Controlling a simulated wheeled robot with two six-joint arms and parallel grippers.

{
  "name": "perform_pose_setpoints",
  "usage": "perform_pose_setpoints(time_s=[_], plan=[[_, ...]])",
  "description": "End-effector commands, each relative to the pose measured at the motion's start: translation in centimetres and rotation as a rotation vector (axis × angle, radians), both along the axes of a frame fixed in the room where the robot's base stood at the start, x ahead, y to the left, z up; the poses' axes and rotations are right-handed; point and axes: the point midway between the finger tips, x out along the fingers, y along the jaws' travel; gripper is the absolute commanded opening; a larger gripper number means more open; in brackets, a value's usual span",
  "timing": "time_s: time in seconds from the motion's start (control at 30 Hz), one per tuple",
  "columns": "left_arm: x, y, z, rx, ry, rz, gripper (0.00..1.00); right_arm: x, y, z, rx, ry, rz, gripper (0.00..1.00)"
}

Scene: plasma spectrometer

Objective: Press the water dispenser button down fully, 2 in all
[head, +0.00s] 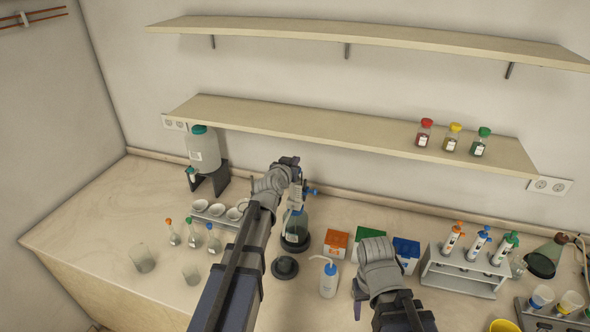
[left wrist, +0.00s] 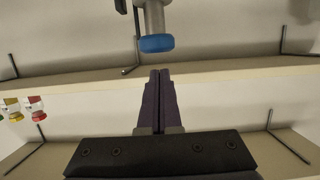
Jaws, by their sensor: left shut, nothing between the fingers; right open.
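A blue knob (left wrist: 157,43) on a grey tube shows at the top of the left wrist view. In the head view a blue part (head: 311,191) shows just right of my left gripper, above a clear bottle (head: 296,225) on a dark base. My left gripper (head: 295,178) is shut and empty; its closed fingers (left wrist: 159,73) appear close to the knob, but contact cannot be told. A white container with a teal cap (head: 204,148) stands on a black stand at the back left. I cannot tell which of these is the water dispenser. My right gripper (head: 358,298) is open and empty.
A wash bottle (head: 328,278), coloured boxes (head: 336,243) and a tube rack (head: 462,272) stand to the right. Flasks and beakers (head: 142,258) stand at left. The lower shelf (head: 330,132) overhangs behind. The bench's left end is clear.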

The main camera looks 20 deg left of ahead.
Motion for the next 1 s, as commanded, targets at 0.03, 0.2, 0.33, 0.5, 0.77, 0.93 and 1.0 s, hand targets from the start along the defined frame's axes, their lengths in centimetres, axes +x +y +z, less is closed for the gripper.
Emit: perform_pose_setpoints(time_s=[0.03, 0.2, 0.33, 0.5, 0.77, 0.93, 1.0], plan=[[0.0, 0.0, -0.3, 0.000, 0.000, 0.000, 0.00, 0.0, 0.0, -0.3, 0.000, 0.000, 0.000, 0.57], [0.0, 0.0, -1.0, 0.000, 0.000, 0.000, 0.00, 0.0, 0.0, -1.0, 0.000, 0.000, 0.000, 0.57], [0.0, 0.0, -1.5, 0.000, 0.000, 0.000, 0.00, 0.0, 0.0, -1.5, 0.000, 0.000, 0.000, 0.57], [0.0, 0.0, -2.2, 0.000, 0.000, 0.000, 0.00, 0.0, 0.0, -2.2, 0.000, 0.000, 0.000, 0.57], [0.0, 0.0, -2.2, 0.000, 0.001, 0.000, 0.00, 0.0, 0.0, -2.2, 0.000, 0.000, 0.000, 0.57], [0.0, 0.0, -2.7, 0.000, 0.001, -0.001, 0.00, 0.0, 0.0, -2.7, 0.000, 0.000, 0.000, 0.57], [0.0, 0.0, -3.0, 0.000, 0.001, -0.001, 0.00, 0.0, 0.0, -2.9, 0.000, 0.000, 0.000, 0.57]])
